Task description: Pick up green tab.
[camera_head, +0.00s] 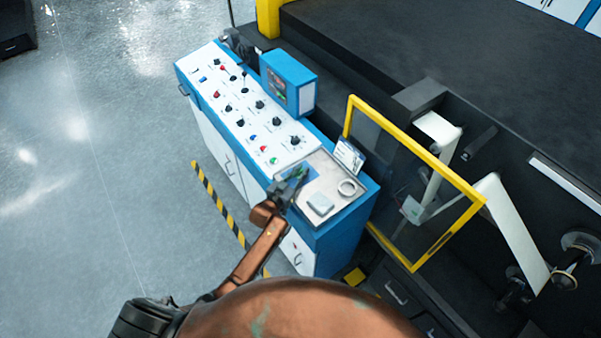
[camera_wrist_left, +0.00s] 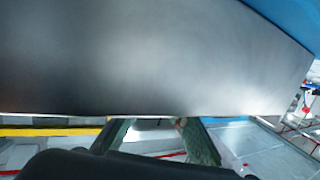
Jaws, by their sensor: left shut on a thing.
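My left gripper (camera_head: 297,178) reaches over the metal tray (camera_head: 328,208) on the blue and white console, at the tray's upper left. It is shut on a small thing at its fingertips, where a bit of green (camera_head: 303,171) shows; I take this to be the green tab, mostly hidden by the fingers. A blue patch lies around the fingertips. In the left wrist view the two fingers (camera_wrist_left: 155,132) show at the bottom, partly covered by a dark gripper part; the tab cannot be made out there. My right gripper is not in view.
On the tray are a pale block (camera_head: 320,203) and a white ring (camera_head: 347,188). A small sign (camera_head: 349,155) stands at its back edge. Knobs and buttons cover the console panel (camera_head: 243,107). A yellow-framed guard (camera_head: 430,155) stands to the right. A grey surface (camera_wrist_left: 140,55) fills much of the wrist view.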

